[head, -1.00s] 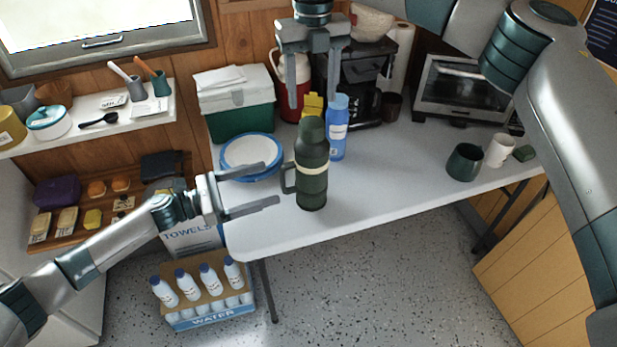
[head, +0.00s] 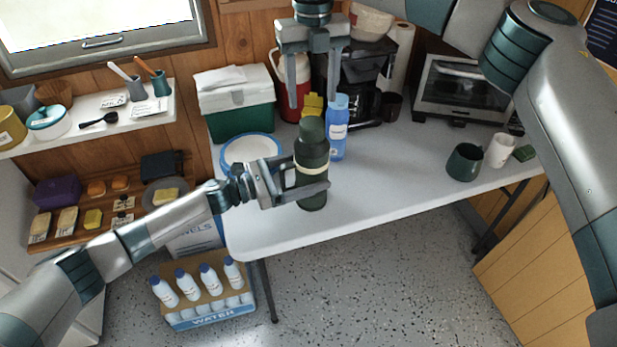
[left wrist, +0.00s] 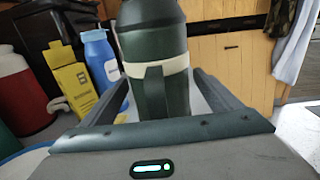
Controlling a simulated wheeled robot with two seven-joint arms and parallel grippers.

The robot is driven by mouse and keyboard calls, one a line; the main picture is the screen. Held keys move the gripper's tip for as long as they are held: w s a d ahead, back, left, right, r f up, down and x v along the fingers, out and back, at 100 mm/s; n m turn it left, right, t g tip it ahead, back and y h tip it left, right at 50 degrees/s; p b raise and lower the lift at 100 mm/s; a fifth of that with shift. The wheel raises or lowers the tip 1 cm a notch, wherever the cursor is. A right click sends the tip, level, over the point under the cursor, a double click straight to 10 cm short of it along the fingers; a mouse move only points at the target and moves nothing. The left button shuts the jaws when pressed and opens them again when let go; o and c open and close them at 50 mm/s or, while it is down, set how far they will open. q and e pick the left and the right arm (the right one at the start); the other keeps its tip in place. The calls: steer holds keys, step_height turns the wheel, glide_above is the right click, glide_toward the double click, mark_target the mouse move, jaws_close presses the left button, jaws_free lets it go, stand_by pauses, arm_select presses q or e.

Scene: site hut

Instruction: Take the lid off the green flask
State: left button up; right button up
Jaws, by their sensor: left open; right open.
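The dark green flask (head: 312,150) stands upright on the white table, with its dark lid (head: 312,127) on top and a cream band round its body. My left gripper (head: 318,178) is open, with its fingers on either side of the flask's body, below the lid. In the left wrist view the flask (left wrist: 152,45) stands between the two open fingers (left wrist: 165,98), its handle facing the camera; the top of the lid is out of frame. My right gripper (head: 312,95) is open and empty, pointing down above and behind the flask.
A blue bottle (head: 337,135) and a yellow box (head: 311,106) stand close behind the flask. Blue-rimmed plates (head: 251,140) lie left of it, partly behind my left gripper. A green mug (head: 464,162) and a white cup (head: 500,151) stand at the right. The table (head: 390,190) right of the flask is clear.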

mark_target(312, 122)
arm_select(q)
jaws_close()
arm_select(e)
steer(key=m, duration=0.4)
steer(key=shift+m, duration=0.4)
steer(key=m, duration=0.8)
steer(key=shift+m, duration=0.4)
steer(key=m, duration=0.4)
steer(key=shift+f, duration=0.1)
steer(key=shift+f, duration=3.9)
